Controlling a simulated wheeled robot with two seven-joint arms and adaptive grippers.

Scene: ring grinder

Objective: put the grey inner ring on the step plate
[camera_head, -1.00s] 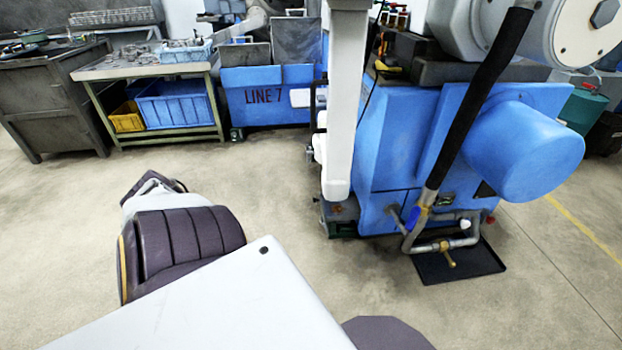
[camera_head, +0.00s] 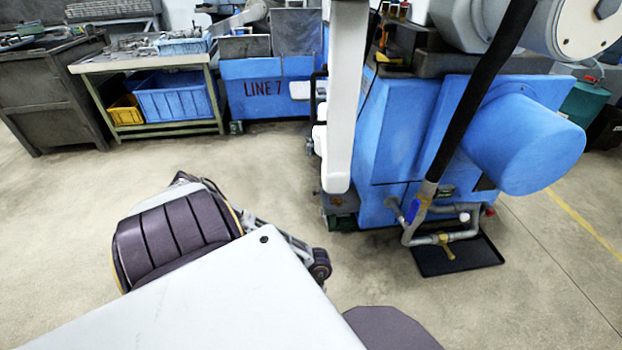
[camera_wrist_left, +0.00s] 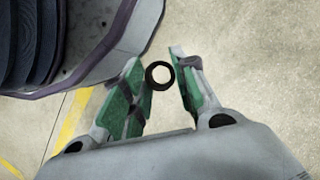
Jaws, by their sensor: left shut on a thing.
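My left gripper (camera_wrist_left: 157,62) shows in the left wrist view, with its green-lined fingers on both sides of a small dark ring (camera_wrist_left: 160,88). It is shut on this ring, which I take to be the grey inner ring; it looks nearly black here. The ring is near the fingertips, with bare floor behind it. In the head view the ring cannot be made out and my own arm covers much of the lower left. The step plate cannot be made out in either view. My right gripper is not in view.
A blue machine (camera_head: 400,130) with a black drip tray (camera_head: 478,262) stands at right. A workbench (camera_head: 88,68) with blue and yellow bins is at the back left, beside a dark cabinet (camera_head: 40,95). The concrete floor (camera_head: 255,165) between is clear.

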